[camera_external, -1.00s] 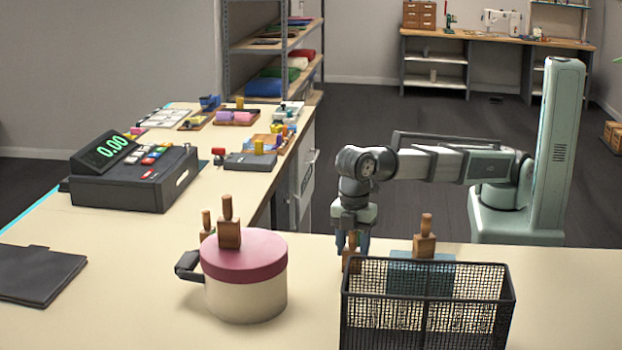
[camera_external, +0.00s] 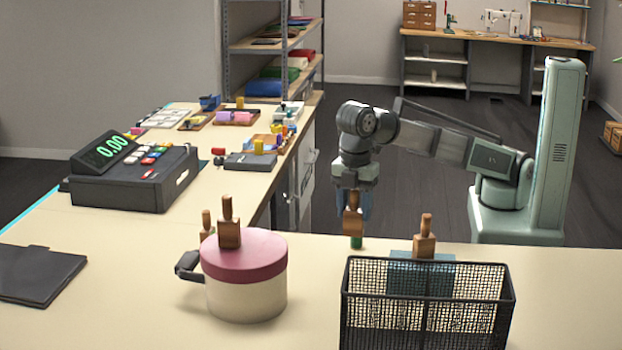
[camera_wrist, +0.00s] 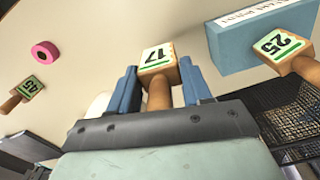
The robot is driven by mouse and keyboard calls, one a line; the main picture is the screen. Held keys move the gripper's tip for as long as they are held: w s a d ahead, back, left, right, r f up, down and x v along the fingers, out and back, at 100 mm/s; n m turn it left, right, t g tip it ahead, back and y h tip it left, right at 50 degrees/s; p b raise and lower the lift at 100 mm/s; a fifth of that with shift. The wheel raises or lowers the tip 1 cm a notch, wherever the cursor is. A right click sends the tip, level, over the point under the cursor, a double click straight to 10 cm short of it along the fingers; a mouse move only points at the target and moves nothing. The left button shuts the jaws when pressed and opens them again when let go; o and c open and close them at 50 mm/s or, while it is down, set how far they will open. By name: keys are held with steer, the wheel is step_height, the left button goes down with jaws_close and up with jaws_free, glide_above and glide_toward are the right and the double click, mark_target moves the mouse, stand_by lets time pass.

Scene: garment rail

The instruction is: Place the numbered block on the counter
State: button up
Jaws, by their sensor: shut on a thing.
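My gripper (camera_external: 354,212) is shut on a wooden numbered block (camera_external: 353,224) and holds it raised near the counter's back edge, between the pot and the basket. In the wrist view my gripper (camera_wrist: 163,92) has its fingers on both sides of the block's wooden neck. The held block's face (camera_wrist: 158,56) reads 17 with a green stripe. The pale counter (camera_external: 560,280) also fills much of the wrist view. A similar block (camera_external: 424,240), reading 25 in the wrist view (camera_wrist: 279,43), stands at the blue box (camera_external: 400,274). A small green thing (camera_external: 356,242) shows just below the held block.
A cream pot with pink lid (camera_external: 262,253) bears another block (camera_external: 229,235); one more (camera_external: 207,226) is behind it. A black mesh basket (camera_external: 425,310) stands at front right. A pink ring (camera_wrist: 45,53) lies on the counter. A cash register (camera_external: 135,180) is left.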

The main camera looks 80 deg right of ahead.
steer(key=w+d, duration=0.2)
steer(key=w, duration=0.2)
steer(key=w+d+m, duration=0.1)
steer(key=w+d, duration=0.1)
steer(key=w, duration=0.2)
steer(key=w+d+m, duration=0.1)
steer(key=w+d, duration=0.1)
steer(key=w, duration=0.3)
steer(key=shift+d+r, duration=0.2)
steer(key=shift+d, duration=0.05)
steer(key=w+d+m, duration=0.2)
steer(key=w+d, duration=0.6)
steer(key=d, duration=0.1)
steer(key=w+d+m, duration=0.2)
steer(key=w+d, duration=0.6)
steer(key=d, duration=0.1)
steer(key=w+d+m, duration=0.1)
steer(key=w+d, duration=0.8)
steer(key=shift+w+m, duration=0.1)
steer(key=shift+m, duration=0.3)
jaws_close()
steer(key=shift+f, duration=5)
steer(key=o, duration=1.2)
jaws_free()
steer(key=shift+f, duration=0.1)
